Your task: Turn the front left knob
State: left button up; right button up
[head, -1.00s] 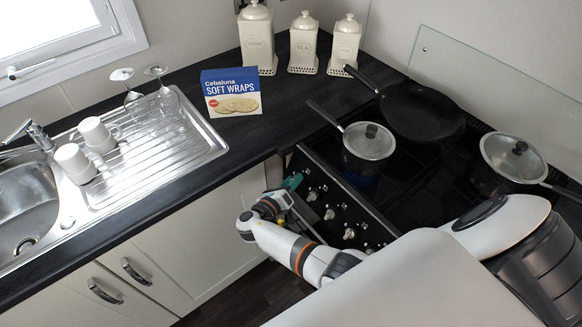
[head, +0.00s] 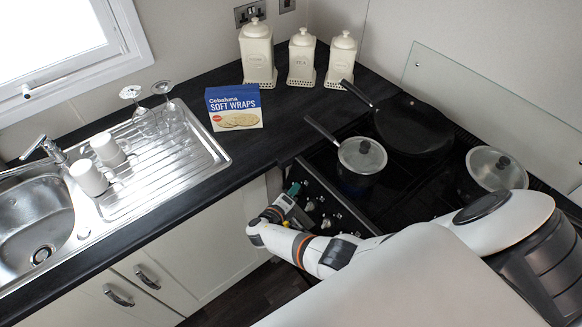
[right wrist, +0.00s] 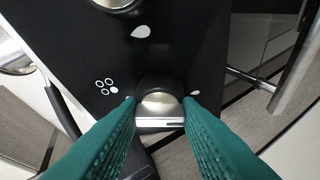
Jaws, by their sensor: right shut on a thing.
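The cooker's control panel (right wrist: 195,40) is dark, with a row of silver knobs; some show in the head view (head: 325,223). My right gripper (head: 293,188) is at the left end of this row. In the right wrist view its green fingers (right wrist: 160,112) are shut on a silver knob (right wrist: 160,103), one finger on each side. A small pattern of rings and a dot is printed on the panel left of this knob. In the head view the gripped knob is hidden by the gripper. My left gripper is out of view.
A lidded saucepan (head: 362,157), a black frying pan (head: 413,126) and another lidded pan (head: 497,168) stand on the hob. A wraps box (head: 234,108) and several canisters (head: 301,58) are on the worktop. Cupboard doors (head: 205,245) are beside my right gripper.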

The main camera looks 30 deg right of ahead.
jog(key=shift+w+r, duration=0.1)
jog(key=o, duration=1)
jog(key=shift+d, duration=0.1)
jog(key=p+v, duration=0.1)
jog(key=v, duration=1.1)
